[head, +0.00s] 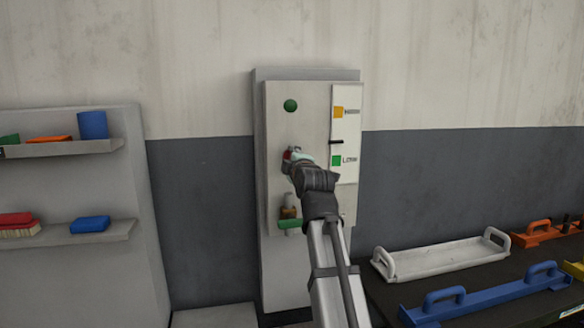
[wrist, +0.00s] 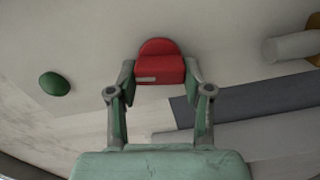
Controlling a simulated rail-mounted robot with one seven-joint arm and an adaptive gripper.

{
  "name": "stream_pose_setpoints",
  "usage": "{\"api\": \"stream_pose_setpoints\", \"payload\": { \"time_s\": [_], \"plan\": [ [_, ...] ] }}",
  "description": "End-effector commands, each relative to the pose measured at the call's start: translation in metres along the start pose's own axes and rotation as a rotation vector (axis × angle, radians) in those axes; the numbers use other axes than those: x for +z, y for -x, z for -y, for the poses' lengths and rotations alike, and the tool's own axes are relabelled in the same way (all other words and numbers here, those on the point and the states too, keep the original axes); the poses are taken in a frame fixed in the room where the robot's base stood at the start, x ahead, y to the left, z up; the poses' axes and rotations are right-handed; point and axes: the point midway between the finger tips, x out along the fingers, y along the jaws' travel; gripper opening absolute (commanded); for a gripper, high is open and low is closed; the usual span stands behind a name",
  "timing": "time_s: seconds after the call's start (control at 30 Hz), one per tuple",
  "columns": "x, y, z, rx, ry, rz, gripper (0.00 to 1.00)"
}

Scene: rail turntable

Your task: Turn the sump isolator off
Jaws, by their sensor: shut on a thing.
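The isolator panel (head: 311,110) is a pale board on the wall. My gripper (head: 291,154) is at its left middle, shut on a red handle. The red handle (wrist: 160,64) sits between my two fingertips in the wrist view (wrist: 160,78), with a small pale label on its lower left. In the head view, only a bit of red shows past my gripper. A round green knob or lamp (head: 290,105) is above it on the panel and also shows at left in the wrist view (wrist: 54,84).
A white strip (head: 346,125) on the panel carries a yellow mark, a black pointer and a green mark. Below my gripper is a brass and green fitting (head: 290,222). Shelves (head: 70,150) stand left; a table with a white tray (head: 440,259) and blue handled rail (head: 490,294) is right.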

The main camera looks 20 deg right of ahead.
Motion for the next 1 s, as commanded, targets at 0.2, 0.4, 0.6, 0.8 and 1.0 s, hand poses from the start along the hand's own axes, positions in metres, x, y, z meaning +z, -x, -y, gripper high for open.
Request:
{"api": "stream_pose_setpoints", "payload": {
  "time_s": [0.2,0.4,0.6,0.8,1.0],
  "plan": [
    [0.0001,-0.0013,0.0000,0.004,0.137,0.000,0.15],
    [-0.0001,-0.0011,-0.0005,0.003,0.210,0.000,0.15],
    [-0.0002,-0.0010,-0.0010,0.004,0.238,0.000,0.15],
    [-0.0003,-0.0010,-0.0012,0.004,0.241,0.000,0.15],
    [-0.0002,-0.0010,-0.0013,0.004,0.241,0.000,0.60]
  ]
}}
